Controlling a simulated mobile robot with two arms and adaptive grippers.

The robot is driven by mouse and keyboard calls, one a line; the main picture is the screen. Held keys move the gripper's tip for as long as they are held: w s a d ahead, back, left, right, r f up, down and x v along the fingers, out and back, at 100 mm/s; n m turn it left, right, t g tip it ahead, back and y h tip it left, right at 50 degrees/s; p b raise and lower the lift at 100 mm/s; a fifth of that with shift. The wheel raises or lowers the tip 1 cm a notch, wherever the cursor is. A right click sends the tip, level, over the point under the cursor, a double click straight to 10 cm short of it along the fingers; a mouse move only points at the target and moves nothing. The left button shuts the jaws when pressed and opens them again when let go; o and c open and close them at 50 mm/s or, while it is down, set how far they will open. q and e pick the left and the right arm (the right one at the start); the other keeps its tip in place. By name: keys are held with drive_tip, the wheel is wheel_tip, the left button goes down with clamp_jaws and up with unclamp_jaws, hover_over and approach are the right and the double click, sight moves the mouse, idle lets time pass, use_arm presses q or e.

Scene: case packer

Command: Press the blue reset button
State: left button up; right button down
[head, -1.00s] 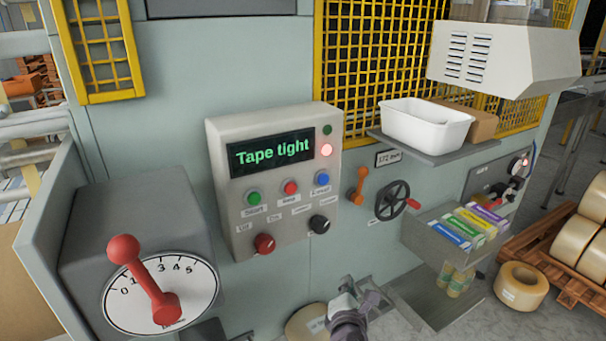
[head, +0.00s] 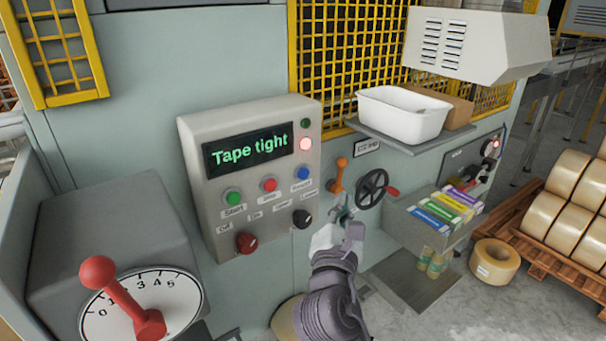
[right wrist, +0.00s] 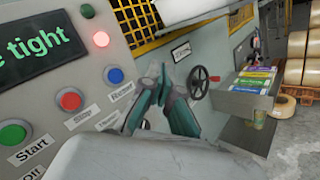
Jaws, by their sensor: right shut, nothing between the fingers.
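The blue reset button (head: 303,173) is at the right end of a row of buttons on the grey control box (head: 205,223). It also shows in the right wrist view (right wrist: 115,75), left of my fingers, with a label below it. My right gripper (head: 341,212) is shut and empty. In the head view it is below and to the right of the blue button, in front of the panel under the orange lever. In the right wrist view its fingertips (right wrist: 162,75) are right of the button and apart from it. My left gripper is not in view.
The green start button (head: 233,197) and red stop button (head: 269,184) sit left of the blue one. A red knob (head: 247,242) and black knob (head: 302,218) are below. An orange lever (head: 339,173) and black handwheel (head: 372,189) are to the right. The display (head: 248,151) reads "Tape tight".

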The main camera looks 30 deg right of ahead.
sight(303, 173)
drive_tip(key=shift+w+a+b, duration=0.2)
drive_tip(key=shift+w+b, duration=0.05)
drive_tip(key=shift+w, duration=1.95)
drive_tip(key=shift+w+a+b, duration=0.2)
drive_tip(key=shift+w, duration=2)
drive_tip(key=shift+w, duration=0.15)
drive_tip(key=shift+w+p, duration=0.3)
drive_tip(key=shift+w, duration=0.45)
drive_tip(key=shift+s, duration=0.15)
drive_tip(key=shift+s+p, duration=0.55)
drive_tip(key=shift+s, duration=0.2)
